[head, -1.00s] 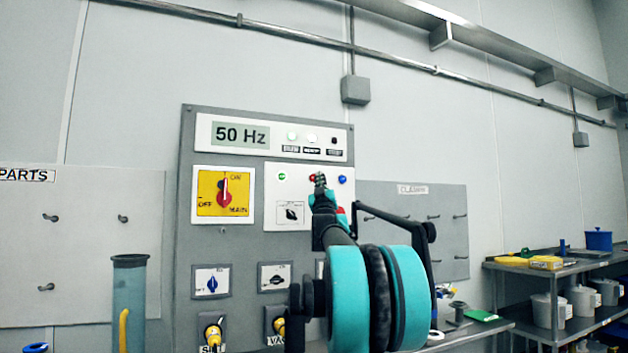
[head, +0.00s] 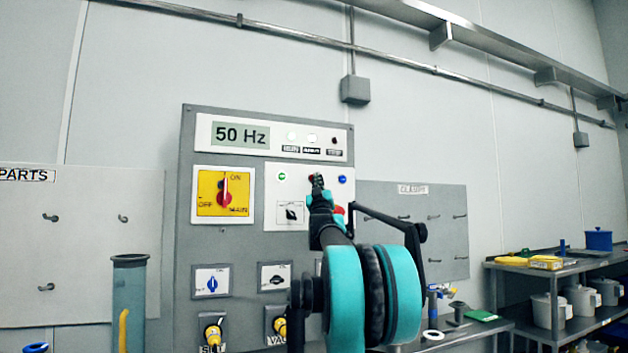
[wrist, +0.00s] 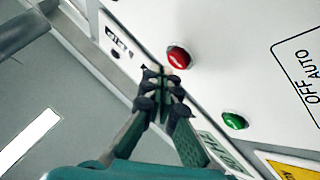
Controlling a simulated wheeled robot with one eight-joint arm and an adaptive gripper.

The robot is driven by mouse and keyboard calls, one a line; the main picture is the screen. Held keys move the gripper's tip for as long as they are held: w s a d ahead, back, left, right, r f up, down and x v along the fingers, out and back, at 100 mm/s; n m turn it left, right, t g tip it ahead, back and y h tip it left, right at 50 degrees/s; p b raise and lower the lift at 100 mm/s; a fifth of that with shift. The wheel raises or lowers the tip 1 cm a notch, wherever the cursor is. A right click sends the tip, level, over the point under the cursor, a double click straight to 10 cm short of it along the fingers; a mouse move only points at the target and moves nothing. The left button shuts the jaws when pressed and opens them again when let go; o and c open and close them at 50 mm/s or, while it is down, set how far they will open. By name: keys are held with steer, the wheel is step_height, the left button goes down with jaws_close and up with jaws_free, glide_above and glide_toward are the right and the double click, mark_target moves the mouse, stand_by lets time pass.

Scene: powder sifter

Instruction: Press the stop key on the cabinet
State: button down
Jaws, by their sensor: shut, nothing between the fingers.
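The cabinet (head: 184,240) stands against the wall ahead with a "50 Hz" display. Its white key panel (head: 275,212) holds a green key (head: 282,176), a blue key (head: 342,179) and a red key between them, mostly hidden by my gripper (head: 316,180) in the head view. In the wrist view the red key (wrist: 178,57) is clear and the green key (wrist: 235,120) sits lower right. My gripper (wrist: 160,76) is shut and empty, its tips just beside the red key in the picture. I cannot tell whether they touch it or the panel.
A black rotary switch (head: 291,212) and a yellow-plated main switch (head: 223,194) are left of my gripper. A red round part (head: 339,210) shows behind my gripper. A blue transparent cylinder (head: 129,300) stands at front left. Shelves (head: 560,265) are at right.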

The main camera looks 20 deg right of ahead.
steer(key=shift+w, duration=0.2)
stand_by(0.6)
steer(key=shift+w, duration=0.25)
steer(key=shift+w, duration=0.45)
stand_by(0.8)
steer(key=shift+s, duration=0.85)
steer(key=s, duration=0.5)
steer(key=shift+d, duration=0.1)
stand_by(0.3)
steer(key=shift+s, duration=0.1)
stand_by(0.7)
